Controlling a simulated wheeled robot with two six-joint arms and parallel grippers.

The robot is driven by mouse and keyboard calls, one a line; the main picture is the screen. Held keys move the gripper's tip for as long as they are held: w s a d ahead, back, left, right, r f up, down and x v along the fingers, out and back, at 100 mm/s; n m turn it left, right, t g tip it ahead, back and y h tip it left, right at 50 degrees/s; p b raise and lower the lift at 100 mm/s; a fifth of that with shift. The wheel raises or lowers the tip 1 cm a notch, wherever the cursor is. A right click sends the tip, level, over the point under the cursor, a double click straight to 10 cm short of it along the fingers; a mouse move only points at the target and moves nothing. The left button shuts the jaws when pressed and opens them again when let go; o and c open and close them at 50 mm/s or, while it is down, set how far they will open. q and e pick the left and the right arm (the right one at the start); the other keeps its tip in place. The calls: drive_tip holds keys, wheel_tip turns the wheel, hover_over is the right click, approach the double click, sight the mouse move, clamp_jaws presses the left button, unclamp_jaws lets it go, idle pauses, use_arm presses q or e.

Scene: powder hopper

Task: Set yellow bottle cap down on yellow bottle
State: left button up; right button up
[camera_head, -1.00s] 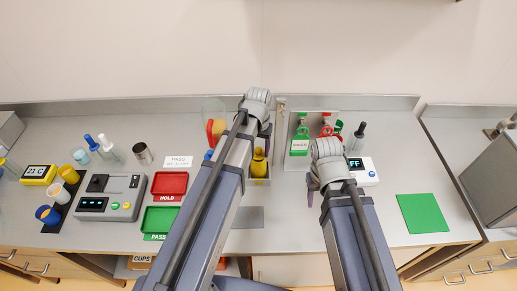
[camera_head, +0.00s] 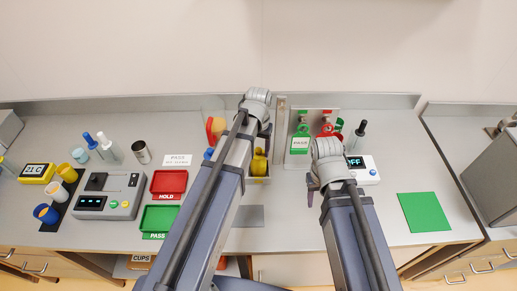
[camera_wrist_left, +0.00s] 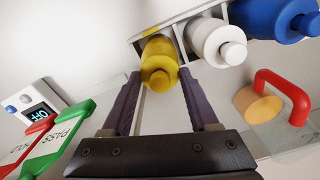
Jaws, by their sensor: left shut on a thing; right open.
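The yellow bottle (camera_wrist_left: 155,47) stands in a pale rack beside white and blue bottles in the left wrist view. The yellow bottle cap (camera_wrist_left: 160,75), with a small knob, is at its near end, between the fingertips of my left gripper (camera_wrist_left: 160,80). That gripper is shut on the cap. Cap and bottle appear lined up; whether they touch is unclear. In the head view the yellow bottle (camera_head: 259,166) shows just right of my left forearm, which hides much of the rack. My right gripper (camera_head: 312,190) is open and empty, right of the rack.
A red-handled item (camera_wrist_left: 285,95) lies close to the left gripper. Green and red tags hang on a stand (camera_head: 313,125) behind the right arm, beside a display reading OFF (camera_head: 360,164). Trays and a grey device (camera_head: 110,197) are left. The green mat (camera_head: 422,213) is clear.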

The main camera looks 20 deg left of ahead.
use_arm(q)
drive_tip(key=o, duration=1.4)
drive_tip(key=shift+o, duration=0.4)
drive_tip(key=shift+r, duration=0.1)
drive_tip(key=shift+r+p, duration=2.95)
drive_tip(key=shift+p, duration=0.1)
drive_tip(key=s+d+f+m+y+b, duration=0.1)
drive_tip(key=s+d+f+m+b, duration=0.2)
drive_tip(key=s+d+f+b, duration=0.7)
drive_tip(key=s+f+b, duration=0.1)
drive_tip(key=s+b, duration=0.1)
drive_tip(key=s, duration=0.2)
drive_tip(key=shift+s+d+f, duration=0.2)
drive_tip(key=shift+d+f, duration=0.05)
drive_tip(key=shift+f, duration=0.15)
